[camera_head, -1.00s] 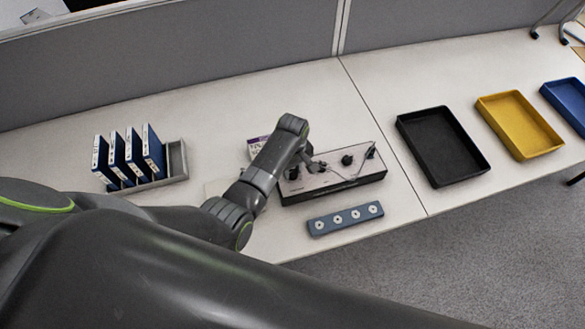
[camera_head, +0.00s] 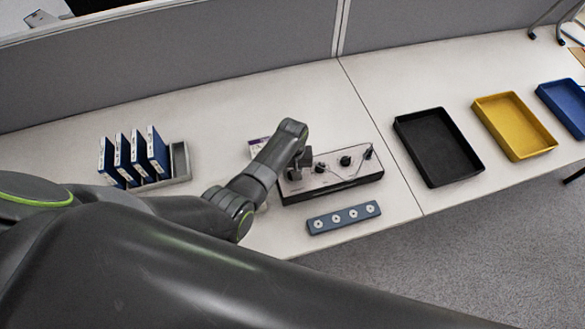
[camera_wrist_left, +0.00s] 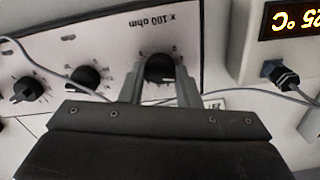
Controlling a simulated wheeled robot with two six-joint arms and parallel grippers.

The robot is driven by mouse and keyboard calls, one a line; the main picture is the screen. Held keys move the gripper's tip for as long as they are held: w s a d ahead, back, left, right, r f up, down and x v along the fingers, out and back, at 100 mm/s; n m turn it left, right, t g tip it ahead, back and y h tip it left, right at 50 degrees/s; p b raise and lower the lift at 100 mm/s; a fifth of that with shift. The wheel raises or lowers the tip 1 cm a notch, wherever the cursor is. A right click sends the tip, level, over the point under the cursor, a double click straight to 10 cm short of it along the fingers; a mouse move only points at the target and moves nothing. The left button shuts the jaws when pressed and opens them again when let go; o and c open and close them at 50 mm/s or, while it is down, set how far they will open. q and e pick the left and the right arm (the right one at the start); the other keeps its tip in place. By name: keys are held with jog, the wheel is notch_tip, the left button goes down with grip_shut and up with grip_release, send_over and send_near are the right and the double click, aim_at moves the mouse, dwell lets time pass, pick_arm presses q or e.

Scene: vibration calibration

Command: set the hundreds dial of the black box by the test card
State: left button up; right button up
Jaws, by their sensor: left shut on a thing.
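The black box (camera_head: 335,182), with a pale top panel and a row of black knobs, stands on the table at centre. In the left wrist view its panel (camera_wrist_left: 115,45) shows upside down, with the label "x 100 ohm" beside the hundreds dial (camera_wrist_left: 160,67). My left gripper (camera_wrist_left: 160,82) is shut on that dial, one finger on each side; the dial's pointer is hard to read. In the head view the gripper (camera_head: 298,168) is over the box's left end. My right gripper is out of view.
A blue-grey strip with several round sockets (camera_head: 326,226) lies in front of the box. Blue binders stand in a grey rack (camera_head: 181,161) at left. Black (camera_head: 431,178), yellow (camera_head: 548,143) and blue trays are at right.

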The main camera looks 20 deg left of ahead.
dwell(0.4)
pick_arm(q)
jog(key=o, duration=1)
jog(key=shift+r, duration=0.5)
notch_tip(320, 180, up, 16)
jog(key=shift+r+b, duration=0.25)
jog(key=shift+b, duration=0.15)
jog(key=shift+f, duration=0.1)
